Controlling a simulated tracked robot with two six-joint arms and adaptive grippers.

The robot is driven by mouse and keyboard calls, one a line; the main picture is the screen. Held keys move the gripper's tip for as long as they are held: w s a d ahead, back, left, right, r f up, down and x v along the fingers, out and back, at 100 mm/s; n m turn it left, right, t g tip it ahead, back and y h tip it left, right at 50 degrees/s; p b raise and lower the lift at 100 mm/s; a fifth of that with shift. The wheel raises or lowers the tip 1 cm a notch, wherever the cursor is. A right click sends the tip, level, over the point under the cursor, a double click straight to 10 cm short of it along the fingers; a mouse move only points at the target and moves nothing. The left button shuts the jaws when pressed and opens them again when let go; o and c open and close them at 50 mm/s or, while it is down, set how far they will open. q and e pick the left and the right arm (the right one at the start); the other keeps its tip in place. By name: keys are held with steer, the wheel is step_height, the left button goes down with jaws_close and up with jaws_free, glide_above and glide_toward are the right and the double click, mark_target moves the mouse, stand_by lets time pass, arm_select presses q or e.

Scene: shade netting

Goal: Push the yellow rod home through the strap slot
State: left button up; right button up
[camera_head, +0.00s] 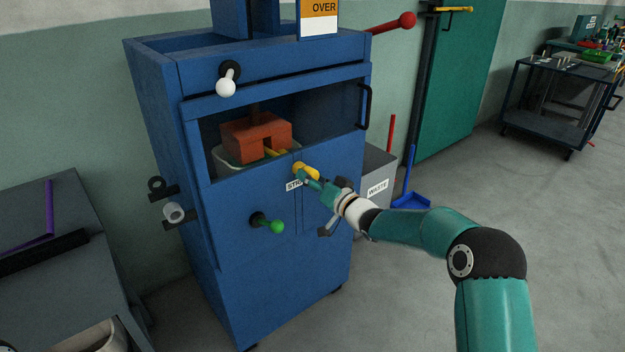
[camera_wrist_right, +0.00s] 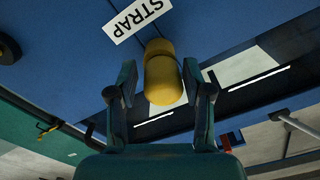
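The yellow rod (camera_head: 306,171) sticks out of the front of the blue machine, just above the STRAP label (camera_head: 293,185). A thin yellow length (camera_head: 276,153) shows inside the opening, by the orange-red block (camera_head: 257,137). The slot itself is hidden behind the rod. My right gripper (camera_head: 317,181) is at the rod's outer end. In the right wrist view the rod's rounded end (camera_wrist_right: 163,80) lies between the two fingers, with a gap on the left; contact on the right cannot be told. The fingers are apart. My left gripper is out of view.
The blue machine (camera_head: 270,270) carries a green knob (camera_head: 278,227), a white knob (camera_head: 226,88) and a red-balled lever (camera_head: 407,20). A grey waste bin (camera_head: 377,165) stands right behind my right gripper. A grey bench (camera_head: 40,225) is at left. Open floor lies to the right.

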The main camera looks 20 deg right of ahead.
steer(key=shift+o, duration=0.9)
steer(key=shift+f, duration=0.1)
steer(key=shift+s, duration=0.1)
steer(key=v, duration=1.1)
steer(key=shift+s+d, duration=0.25)
steer(key=shift+s, duration=0.1)
